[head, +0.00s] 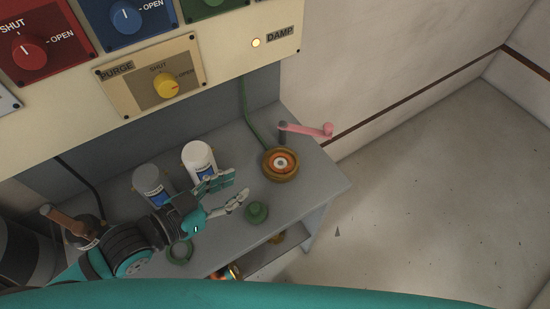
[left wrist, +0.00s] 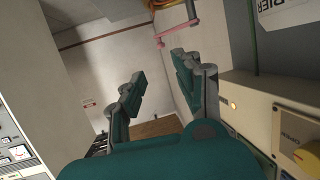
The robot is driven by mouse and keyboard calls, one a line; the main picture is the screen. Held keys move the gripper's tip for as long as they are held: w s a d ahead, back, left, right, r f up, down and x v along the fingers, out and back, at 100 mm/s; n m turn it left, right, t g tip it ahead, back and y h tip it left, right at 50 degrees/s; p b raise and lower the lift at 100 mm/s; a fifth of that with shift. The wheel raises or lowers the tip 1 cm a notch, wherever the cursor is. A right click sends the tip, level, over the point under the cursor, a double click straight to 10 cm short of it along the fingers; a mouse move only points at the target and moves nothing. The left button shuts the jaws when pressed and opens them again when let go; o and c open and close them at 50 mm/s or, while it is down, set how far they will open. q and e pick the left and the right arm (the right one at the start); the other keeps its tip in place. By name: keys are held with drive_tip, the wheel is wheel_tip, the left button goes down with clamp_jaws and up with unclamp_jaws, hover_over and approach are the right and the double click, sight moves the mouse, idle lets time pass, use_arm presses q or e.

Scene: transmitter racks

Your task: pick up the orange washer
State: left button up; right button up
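An orange ring that looks like the orange washer (head: 272,164) lies in a round brown holder (head: 281,177), around a pale centre piece, near the right end of the grey bench in the head view. My left gripper (head: 238,187) reaches in from the left, to the left of the holder and apart from it. Its two fingers are spread with nothing between them; they also show apart in the left wrist view (left wrist: 160,68). The washer cannot be made out in the left wrist view. My right gripper is not in view.
A pink-handled crank (head: 310,130) stands behind the holder. The panel (head: 226,68) rises behind the bench (head: 310,187).

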use_arm(q)
wheel_tip(320, 180, down, 6)
drive_tip(key=b, duration=0.5)
drive_tip(key=shift+f, duration=0.1)
drive_tip(key=shift+w+d, duration=0.15)
drive_tip(key=shift+w, duration=0.1)
drive_tip(key=p, duration=0.2)
approach(289, 167)
drive_tip(key=x, duration=0.3)
drive_tip(key=shift+w+d, duration=0.1)
drive_tip(key=shift+d, duration=0.05)
drive_tip(key=x, duration=0.5)
drive_tip(key=shift+w+p, duration=0.25)
drive_tip(key=shift+p, duration=0.15)
drive_tip(key=shift+w+d+f, duration=0.15)
drive_tip(key=shift+w+d, duration=0.05)
drive_tip(key=shift+d, duration=0.05)
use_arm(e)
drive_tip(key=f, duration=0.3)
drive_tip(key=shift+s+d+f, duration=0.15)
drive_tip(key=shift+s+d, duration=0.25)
use_arm(q)
drive_tip(key=shift+c, duration=0.2)
clamp_jaws()
